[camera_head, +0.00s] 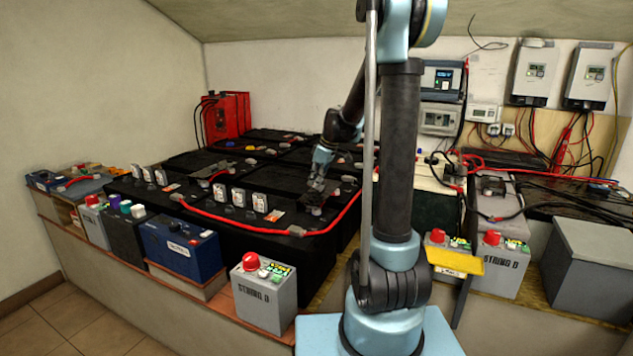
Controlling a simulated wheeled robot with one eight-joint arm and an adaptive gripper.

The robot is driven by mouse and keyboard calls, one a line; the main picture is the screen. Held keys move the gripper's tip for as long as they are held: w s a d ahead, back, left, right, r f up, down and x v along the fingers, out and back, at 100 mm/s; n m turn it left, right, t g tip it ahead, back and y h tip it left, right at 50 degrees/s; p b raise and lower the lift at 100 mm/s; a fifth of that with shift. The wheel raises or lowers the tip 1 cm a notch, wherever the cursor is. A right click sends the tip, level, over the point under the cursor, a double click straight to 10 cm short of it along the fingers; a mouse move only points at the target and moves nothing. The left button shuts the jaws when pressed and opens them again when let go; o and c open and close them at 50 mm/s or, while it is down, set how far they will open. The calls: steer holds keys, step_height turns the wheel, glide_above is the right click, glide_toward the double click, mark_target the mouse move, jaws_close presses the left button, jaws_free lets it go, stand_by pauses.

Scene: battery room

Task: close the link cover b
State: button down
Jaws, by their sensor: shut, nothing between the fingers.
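My gripper (316,187) is shut and empty, pointing down just above the top of a large black battery (275,218) in the middle of the bench. A small dark piece (313,199) lies on the battery top under or beside the fingertips; I cannot tell whether they touch. Several small grey-white upright pieces stand on the black batteries, one group in front (239,197) and one farther left (148,173). No label for link cover b is readable, so I cannot tell which piece it is.
A red cable (255,229) runs over the black batteries close to my gripper. Grey boxes with red knobs stand at the front (265,294) and right (501,264). A yellow plate (455,262) sticks out right of my arm. A red unit (226,116) stands behind.

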mark_target(325, 191)
steer(key=shift+s+d, duration=0.15)
steer(key=shift+d, duration=0.15)
steer(key=shift+s+d+r, duration=0.1)
steer(key=shift+d+r, duration=0.1)
steer(key=shift+r, duration=0.2)
steer(key=v, duration=1)
steer(key=s+d+f+m+h, duration=0.1)
steer(key=s+d+f+m, duration=0.15)
steer(key=s, duration=0.75)
steer(key=s+d+f+m+h, duration=0.15)
steer(key=s+m, duration=0.25)
steer(key=s, duration=0.5)
steer(key=s+d+f+m, duration=0.2)
steer(key=s+f, duration=0.3)
steer(key=s, duration=0.2)
steer(key=s+d+f+m, duration=0.2)
steer(key=s+f+m, duration=0.1)
steer(key=s+f, duration=0.3)
steer(key=shift+s+h, duration=0.35)
steer(key=shift+s, duration=0.8)
steer(key=shift+d+m, duration=0.15)
steer(key=shift+m, duration=0.1)
steer(key=shift+w+f, duration=0.15)
steer(key=shift+w, duration=0.25)
